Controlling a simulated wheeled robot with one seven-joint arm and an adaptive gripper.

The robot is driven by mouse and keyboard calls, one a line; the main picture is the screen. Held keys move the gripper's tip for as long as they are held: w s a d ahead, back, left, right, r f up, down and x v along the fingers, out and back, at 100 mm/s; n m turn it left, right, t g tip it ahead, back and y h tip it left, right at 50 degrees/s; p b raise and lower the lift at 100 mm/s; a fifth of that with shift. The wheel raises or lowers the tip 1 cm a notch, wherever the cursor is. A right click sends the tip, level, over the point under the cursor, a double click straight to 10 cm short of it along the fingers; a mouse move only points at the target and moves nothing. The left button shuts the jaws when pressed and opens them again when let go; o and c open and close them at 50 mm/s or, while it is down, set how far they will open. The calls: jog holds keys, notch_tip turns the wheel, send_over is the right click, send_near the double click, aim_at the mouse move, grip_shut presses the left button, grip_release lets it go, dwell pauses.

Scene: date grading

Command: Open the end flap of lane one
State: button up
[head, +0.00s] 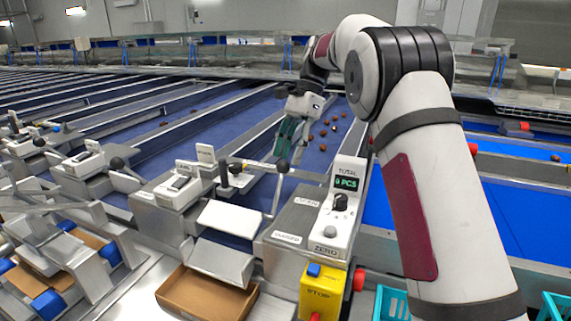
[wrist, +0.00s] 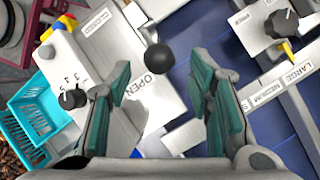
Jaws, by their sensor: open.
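The lane's lever ends in a black ball knob (head: 282,165) on a thin metal rod beside the counter housing. My gripper (head: 290,135) is open and empty just above the knob, pointing down. In the wrist view the knob (wrist: 159,57) shows between and slightly beyond my spread teal fingers (wrist: 163,82), with no visible contact. The OPEN label (wrist: 158,88) and the CLOSED label (wrist: 100,20) are on the housing below it. A pale plate (head: 230,218) lies at the lane's end above a sloping chute; whether it is the flap I cannot tell.
A counter box (head: 343,205) with a green display and dial stands right of the lever, above a yellow stop box (head: 320,290). A cardboard tray (head: 205,297) sits below the chute. Several dates (head: 322,147) lie on the blue belt. Teal baskets (head: 390,303) stand lower right.

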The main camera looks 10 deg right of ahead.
jog(key=v, duration=0.3)
dwell(0.4)
jog(key=s+r+n+t+h, duration=0.1)
jog(key=s+r+n+t, duration=0.2)
jog(key=s, duration=0.6)
jog(key=s+r+n+t+h, duration=0.1)
jog(key=s+r+n, duration=0.25)
jog(key=s, duration=0.65)
jog(key=s+f+n+t+h, duration=0.1)
jog(key=s+f+n, duration=0.1)
jog(key=s, duration=0.4)
jog(key=s+f+n+t, duration=0.1)
jog(key=s+f+n, duration=0.2)
jog(key=s, duration=0.4)
jog(key=s+d+f+n+t+h, duration=0.1)
jog(key=s+f+n, duration=0.2)
jog(key=s+f, duration=0.2)
jog(key=shift+s+h+p, duration=0.3)
jog(key=shift+s, duration=0.4)
